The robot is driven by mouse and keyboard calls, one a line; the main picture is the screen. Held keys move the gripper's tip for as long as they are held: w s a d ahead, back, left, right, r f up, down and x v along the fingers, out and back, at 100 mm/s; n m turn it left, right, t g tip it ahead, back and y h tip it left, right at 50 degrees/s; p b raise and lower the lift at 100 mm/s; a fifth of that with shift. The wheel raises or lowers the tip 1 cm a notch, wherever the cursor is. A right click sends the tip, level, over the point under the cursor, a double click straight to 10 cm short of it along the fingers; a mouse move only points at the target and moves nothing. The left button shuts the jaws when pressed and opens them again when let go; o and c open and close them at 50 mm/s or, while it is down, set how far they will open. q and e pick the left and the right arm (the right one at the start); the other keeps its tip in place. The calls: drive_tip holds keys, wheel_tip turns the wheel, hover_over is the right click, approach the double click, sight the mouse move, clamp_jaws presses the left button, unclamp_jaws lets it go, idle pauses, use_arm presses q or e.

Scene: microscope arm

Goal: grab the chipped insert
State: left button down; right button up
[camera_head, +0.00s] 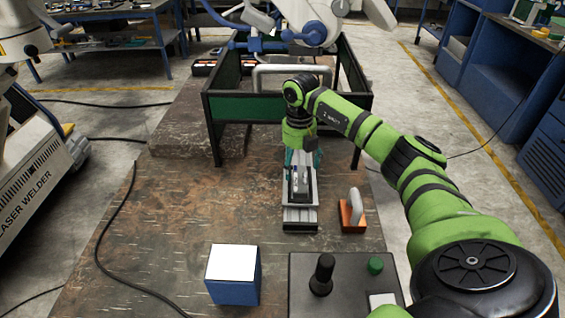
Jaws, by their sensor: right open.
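My right gripper (303,160) is at the end of the green arm that comes in from the right. It points down over a narrow metal stage (300,215) near the middle of the table, and its teal fingers are apart. Small dark and light parts sit on the stage just below and in front of the fingers. I cannot make out which of them is the chipped insert; it is too small or partly hidden by the gripper. My left gripper is not in view.
An orange block with a pale handle (352,212) stands right of the stage. A white-topped blue box (232,275) and a dark console (345,280) with a black knob are at the front. A green-panelled frame (240,107) stands behind.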

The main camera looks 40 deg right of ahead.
sight(297, 180)
drive_tip(key=f, duration=0.2)
drive_tip(key=f+p, duration=0.1)
drive_tip(key=f, duration=0.1)
drive_tip(key=shift+s+f+p, duration=0.2)
drive_tip(key=shift+f+p, duration=0.1)
drive_tip(key=shift+w+f, duration=0.1)
drive_tip(key=shift+f, duration=0.35)
drive_tip(key=shift+c, duration=0.4)
clamp_jaws()
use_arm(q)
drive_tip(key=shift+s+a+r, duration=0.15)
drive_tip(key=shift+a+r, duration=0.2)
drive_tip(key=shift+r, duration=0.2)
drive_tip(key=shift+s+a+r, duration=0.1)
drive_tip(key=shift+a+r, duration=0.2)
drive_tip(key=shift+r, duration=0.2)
use_arm(e)
drive_tip(key=shift+r, duration=0.15)
